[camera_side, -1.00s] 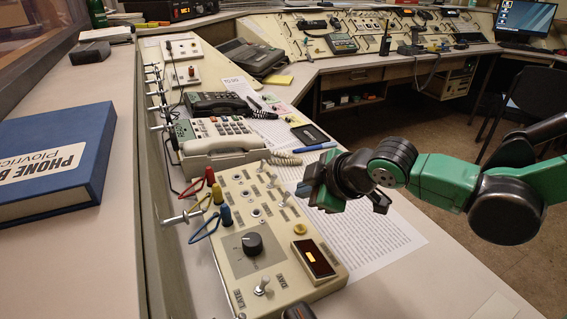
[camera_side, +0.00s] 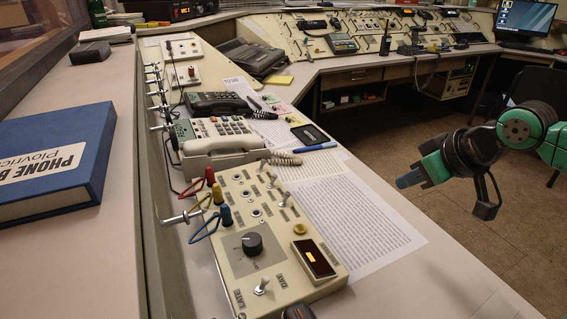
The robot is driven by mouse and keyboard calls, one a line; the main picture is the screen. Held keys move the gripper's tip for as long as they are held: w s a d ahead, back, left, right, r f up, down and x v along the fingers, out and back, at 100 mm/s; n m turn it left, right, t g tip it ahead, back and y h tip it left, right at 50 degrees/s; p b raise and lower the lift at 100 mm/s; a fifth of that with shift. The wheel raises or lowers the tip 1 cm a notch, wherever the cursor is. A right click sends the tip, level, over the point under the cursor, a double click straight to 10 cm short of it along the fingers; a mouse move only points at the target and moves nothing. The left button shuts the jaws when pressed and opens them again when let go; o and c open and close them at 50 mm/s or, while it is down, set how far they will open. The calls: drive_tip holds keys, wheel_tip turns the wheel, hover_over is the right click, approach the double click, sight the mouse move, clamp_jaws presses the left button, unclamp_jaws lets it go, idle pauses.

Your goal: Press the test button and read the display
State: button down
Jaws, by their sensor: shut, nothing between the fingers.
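A beige control box (camera_side: 262,277) stands on the near desk, with a dark knob, toggle switches and jacks on top. A round yellow button (camera_side: 299,228) sits near its right edge; I cannot read a label for it. Just below it is a dark display window (camera_side: 313,258) with a small amber lit patch; no characters can be made out. My gripper (camera_side: 409,180) is shut and empty. It is in the air to the right of the box, past the desk edge in the picture, clear of button and display, its tip pointing left.
A beige telephone (camera_side: 221,144) stands behind the box, with printed sheets (camera_side: 352,215) along its right side. Coloured plugs (camera_side: 217,194) with leads rise at its left edge. A blue phone book (camera_side: 56,165) lies on the left ledge. Open floor is at the right.

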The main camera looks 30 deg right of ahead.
drive_tip(key=shift+s+d+m, duration=0.35)
drive_tip(key=shift+s+m, duration=0.05)
drive_tip(key=shift+s, duration=0.05)
idle(1.9)
drive_tip(key=n+t+y, duration=0.2)
drive_tip(key=n, duration=0.9)
hover_over(304, 230)
drive_tip(key=shift+r, duration=0.15)
drive_tip(key=shift+f, duration=4.45)
